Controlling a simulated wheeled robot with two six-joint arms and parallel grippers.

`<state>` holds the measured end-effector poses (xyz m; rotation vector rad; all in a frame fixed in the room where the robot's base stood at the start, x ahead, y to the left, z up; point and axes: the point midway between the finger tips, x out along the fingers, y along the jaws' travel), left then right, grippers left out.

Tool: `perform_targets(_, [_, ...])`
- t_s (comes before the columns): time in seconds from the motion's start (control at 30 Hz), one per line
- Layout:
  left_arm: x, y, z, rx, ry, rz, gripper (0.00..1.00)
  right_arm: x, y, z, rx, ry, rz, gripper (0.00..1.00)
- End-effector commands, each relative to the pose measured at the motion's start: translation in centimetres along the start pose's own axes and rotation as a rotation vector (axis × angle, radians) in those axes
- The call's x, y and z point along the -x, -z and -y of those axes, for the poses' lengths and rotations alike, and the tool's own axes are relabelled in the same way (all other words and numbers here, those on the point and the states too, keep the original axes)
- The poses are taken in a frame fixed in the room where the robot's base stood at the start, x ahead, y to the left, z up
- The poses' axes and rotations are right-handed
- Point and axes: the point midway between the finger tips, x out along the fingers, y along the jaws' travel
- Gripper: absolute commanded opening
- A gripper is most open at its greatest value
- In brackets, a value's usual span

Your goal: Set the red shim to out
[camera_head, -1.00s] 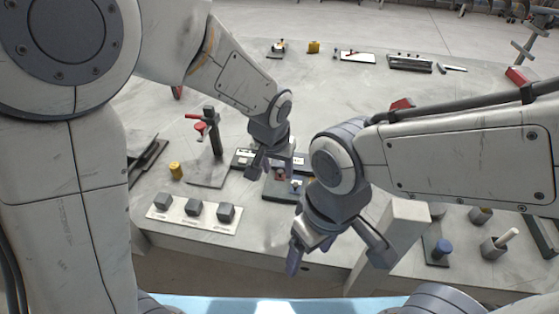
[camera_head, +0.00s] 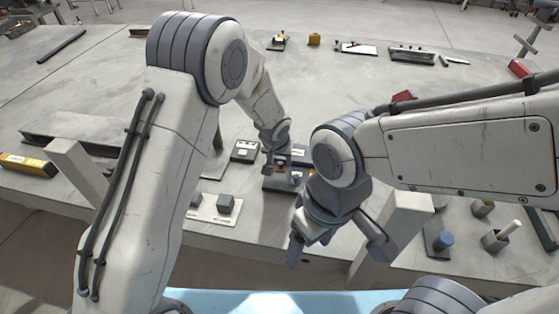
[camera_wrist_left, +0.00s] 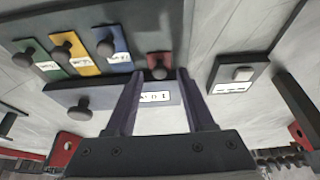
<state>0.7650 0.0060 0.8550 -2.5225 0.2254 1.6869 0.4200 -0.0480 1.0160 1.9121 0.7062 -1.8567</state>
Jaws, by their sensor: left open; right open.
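The red shim (camera_wrist_left: 155,60) shows in the left wrist view as a short red plate with a dark round knob. It sits at the end of a row of green (camera_wrist_left: 50,66), yellow (camera_wrist_left: 77,55) and blue (camera_wrist_left: 114,50) labelled shims. My left gripper (camera_wrist_left: 160,72) is open, its fingertips on either side of the red shim's knob. Contact cannot be told. A grey-violet bar (camera_wrist_left: 115,97) with an upside-down label and a dark knob lies beside the row, partly behind the fingers. In the head view my left gripper (camera_head: 275,166) is over the dark fixture (camera_head: 277,184). My right gripper (camera_head: 336,250) is open and empty near the table's front edge.
A small dark box with a white label (camera_wrist_left: 239,74) stands right of the fixture in the left wrist view. A white board with grey cubes (camera_head: 222,210) lies near the front edge. A blue-topped part (camera_head: 443,241) and a grey cup (camera_head: 494,243) stand at right.

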Motion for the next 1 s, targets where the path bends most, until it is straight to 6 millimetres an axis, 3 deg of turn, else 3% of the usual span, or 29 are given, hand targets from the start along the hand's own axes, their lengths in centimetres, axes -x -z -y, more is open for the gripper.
perform_targets(0.37, [-0.66, 0.04, -0.01, -0.001, 0.0, -0.001, 0.54, -0.03, 0.0, 0.0, 0.0, 0.0, 0.0, 0.79])
perform_targets(0.5, [-0.65, 0.03, 0.0, -0.001, 0.0, -0.001, 0.0, -0.03, 0.0, 0.0, 0.0, 0.0, 0.0, 0.79])
perform_targets(1.0, [-0.62, 0.02, 0.0, -0.001, 0.0, -0.001, 0.0, -0.02, 0.0, 0.0, 0.0, 0.0, 0.0, 0.79])
